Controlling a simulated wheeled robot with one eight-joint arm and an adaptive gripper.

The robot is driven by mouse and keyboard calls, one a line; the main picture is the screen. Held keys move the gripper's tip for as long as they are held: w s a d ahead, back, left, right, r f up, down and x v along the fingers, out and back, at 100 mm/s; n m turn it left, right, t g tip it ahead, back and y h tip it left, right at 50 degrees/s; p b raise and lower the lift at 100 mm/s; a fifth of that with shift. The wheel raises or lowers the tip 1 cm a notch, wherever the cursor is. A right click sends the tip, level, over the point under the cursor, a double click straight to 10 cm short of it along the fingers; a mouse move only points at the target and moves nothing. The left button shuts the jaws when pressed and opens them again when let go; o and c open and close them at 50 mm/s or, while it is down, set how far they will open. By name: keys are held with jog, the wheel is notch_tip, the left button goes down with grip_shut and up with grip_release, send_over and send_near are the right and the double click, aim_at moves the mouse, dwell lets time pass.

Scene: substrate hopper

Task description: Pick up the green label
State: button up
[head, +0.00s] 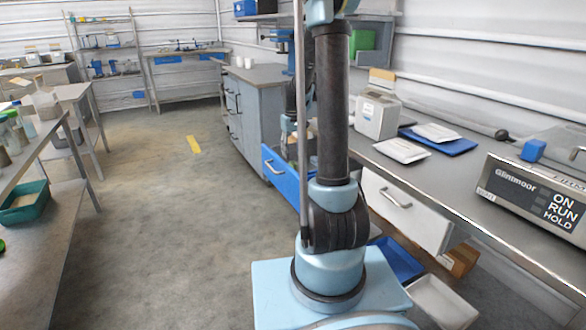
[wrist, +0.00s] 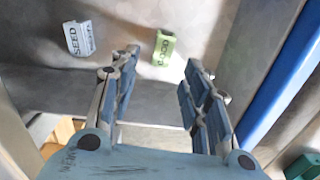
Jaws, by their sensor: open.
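In the wrist view, a small green label (wrist: 163,48) with pale lettering lies on a grey surface, beyond my fingertips and roughly between them in the picture. My gripper (wrist: 161,58) is open and empty, its two blue-padded fingers spread apart. I cannot tell how far the fingertips are from the label; no contact shows.
A white piece marked SEED (wrist: 79,38) lies left of the label. A blue edge (wrist: 285,90) runs along the right, with a green object (wrist: 303,167) below it. The counter (head: 470,195) holds a Glintmoor box (head: 530,195) and a blue tray (head: 440,142). A blue drawer (head: 283,177) stands out.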

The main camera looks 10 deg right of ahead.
aim_at(292, 162)
jog(key=shift+a+f, duration=0.1)
jog(key=shift+f, duration=2.6)
jog(key=shift+c, duration=0.6)
jog(key=c, duration=0.7)
